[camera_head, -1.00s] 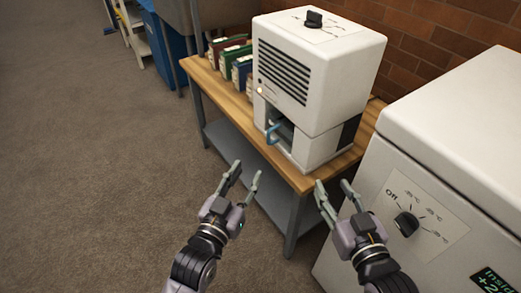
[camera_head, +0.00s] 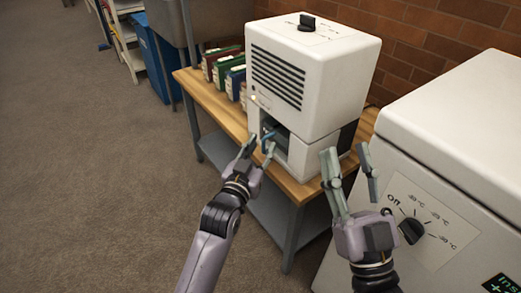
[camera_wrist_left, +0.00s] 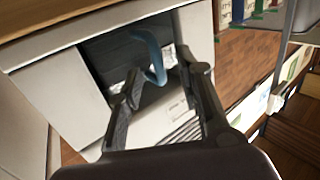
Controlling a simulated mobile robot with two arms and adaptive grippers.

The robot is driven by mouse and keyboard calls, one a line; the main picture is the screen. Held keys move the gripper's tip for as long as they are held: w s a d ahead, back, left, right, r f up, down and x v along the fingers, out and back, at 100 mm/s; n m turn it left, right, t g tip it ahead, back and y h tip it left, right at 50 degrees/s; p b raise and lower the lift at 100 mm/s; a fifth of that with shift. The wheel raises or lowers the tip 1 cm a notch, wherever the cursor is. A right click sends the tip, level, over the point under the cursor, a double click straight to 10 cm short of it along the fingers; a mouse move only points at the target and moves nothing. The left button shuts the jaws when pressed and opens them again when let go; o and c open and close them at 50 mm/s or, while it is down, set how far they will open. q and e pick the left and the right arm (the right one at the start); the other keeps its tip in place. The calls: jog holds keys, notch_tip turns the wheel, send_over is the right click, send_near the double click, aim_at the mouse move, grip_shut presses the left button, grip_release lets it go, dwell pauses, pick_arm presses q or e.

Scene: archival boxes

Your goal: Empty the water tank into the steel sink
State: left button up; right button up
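The water tank is the dark drawer-like part (camera_head: 277,131) low in the front of a white dehumidifier-like machine (camera_head: 325,75), with a blue handle (camera_head: 268,135). In the left wrist view, the blue handle (camera_wrist_left: 155,58) stands in front of the dark recess (camera_wrist_left: 115,55). My left gripper (camera_head: 257,152) is open close to the handle; the wrist view shows its fingers (camera_wrist_left: 165,85) spread with the handle between or just beyond their tips. My right gripper (camera_head: 345,160) is open and empty, raised in front of the white chest. The steel sink (camera_head: 200,20) is at the upper left, partly cut off.
The machine stands on a wooden table (camera_head: 222,110) with a grey lower shelf. Several binders (camera_head: 225,68) stand left of it. A white chest with a dial (camera_head: 450,130) is close on the right. A blue bin (camera_head: 160,62) is by the sink. The floor at left is clear.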

pick_arm(q)
jog(key=shift+c, duration=0.3)
grip_shut()
dwell(1.3)
pick_arm(e)
jog(key=shift+w, duration=0.1)
pick_arm(q)
jog(key=shift+r, duration=0.15)
pick_arm(e)
jog(key=shift+w+f+g, duration=0.3)
jog(key=shift+f+g, duration=0.2)
jog(key=shift+f, duration=0.15)
pick_arm(q)
jog(key=shift+r+p, duration=0.1)
jog(key=shift+p, duration=0.3)
pick_arm(e)
jog(key=shift+w+f+g, duration=0.5)
jog(key=shift+f, duration=0.1)
jog(key=shift+w+f+h, duration=0.15)
jog(key=shift+f+h, duration=0.1)
jog(key=shift+h, duration=0.05)
